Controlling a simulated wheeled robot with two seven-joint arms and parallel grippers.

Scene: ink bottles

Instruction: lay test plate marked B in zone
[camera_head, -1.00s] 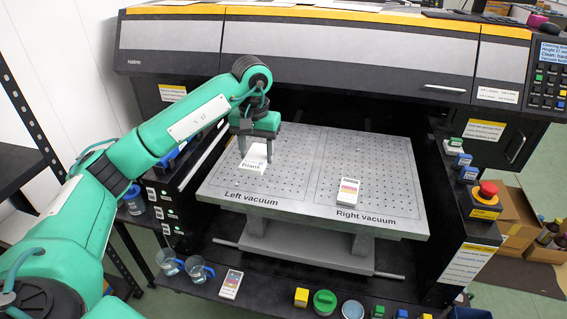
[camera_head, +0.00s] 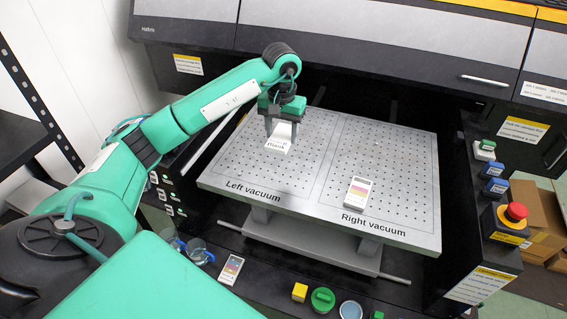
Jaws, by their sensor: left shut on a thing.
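A white plate labelled "Blank" (camera_head: 278,147) is on the left half of the perforated bed (camera_head: 310,205), marked "Left vacuum". My left gripper (camera_head: 281,132) points down over this plate, shut on it. A white test plate with coloured bars (camera_head: 358,192) lies flat on the half marked "Right vacuum". A similar plate with coloured patches (camera_head: 231,268) lies on the black front ledge. Any letter on these two plates is too small to read. My right gripper is out of view.
The printer's grey and black body (camera_head: 350,50) stands behind and above the bed. A red emergency button (camera_head: 515,212) stands at the right.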

